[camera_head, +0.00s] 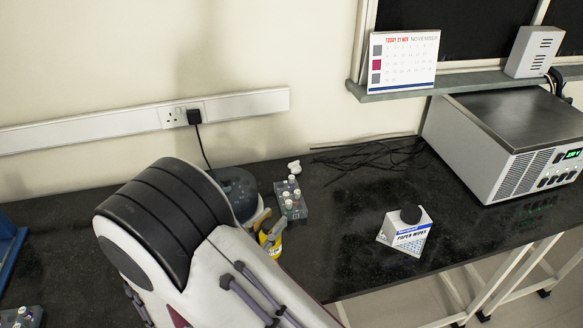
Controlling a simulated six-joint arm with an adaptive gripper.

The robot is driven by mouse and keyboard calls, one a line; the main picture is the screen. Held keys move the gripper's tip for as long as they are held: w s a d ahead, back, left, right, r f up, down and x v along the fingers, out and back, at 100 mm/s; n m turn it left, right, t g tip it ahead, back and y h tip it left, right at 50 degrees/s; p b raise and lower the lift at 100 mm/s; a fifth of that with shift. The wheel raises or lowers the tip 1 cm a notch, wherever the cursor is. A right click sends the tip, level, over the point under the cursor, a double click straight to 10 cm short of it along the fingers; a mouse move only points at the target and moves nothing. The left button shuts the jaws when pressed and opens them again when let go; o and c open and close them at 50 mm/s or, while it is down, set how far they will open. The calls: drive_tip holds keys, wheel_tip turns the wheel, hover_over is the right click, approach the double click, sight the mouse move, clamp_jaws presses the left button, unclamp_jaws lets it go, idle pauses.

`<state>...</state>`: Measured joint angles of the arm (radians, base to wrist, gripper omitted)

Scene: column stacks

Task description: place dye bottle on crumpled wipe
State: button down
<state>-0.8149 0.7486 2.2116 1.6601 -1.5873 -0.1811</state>
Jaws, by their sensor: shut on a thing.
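A small crumpled white thing (294,166), which looks like the wipe, lies on the black bench near the wall. Just in front of it, a small grey rack (291,203) holds several little bottles (293,188) with pale and coloured caps. I cannot tell whether one of these is the dye bottle. My own arm covers much of the lower left and centre.
A round dark device (237,188) stands partly behind my arm. Black cables (375,155) lie at the back. A grey instrument (505,145) stands right. The bench between rack and box is clear.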

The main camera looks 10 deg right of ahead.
drive_tip(key=w+d+r+n+t+y, duration=0.2)
drive_tip(key=w+d+r+y, duration=0.1)
drive_tip(key=w+d, duration=1.1)
drive_tip(key=w+d+r+n+t+y, duration=0.2)
drive_tip(key=w+d+r+n+y, duration=0.15)
drive_tip(key=w+d, duration=1)
drive_tip(key=shift+w+a+r+n+t+y, duration=1.1)
drive_tip(key=shift+w+a+n+y, duration=0.95)
drive_tip(key=shift+w+y, duration=1.95)
drive_tip(key=w+a+f+n+g+y, duration=0.1)
drive_tip(key=a+f+n+y, duration=0.3)
drive_tip(key=a+y, duration=0.2)
drive_tip(key=shift+w+a+n, duration=0.15)
drive_tip(key=shift+a+n, duration=0.25)
drive_tip(key=shift+a, duration=0.65)
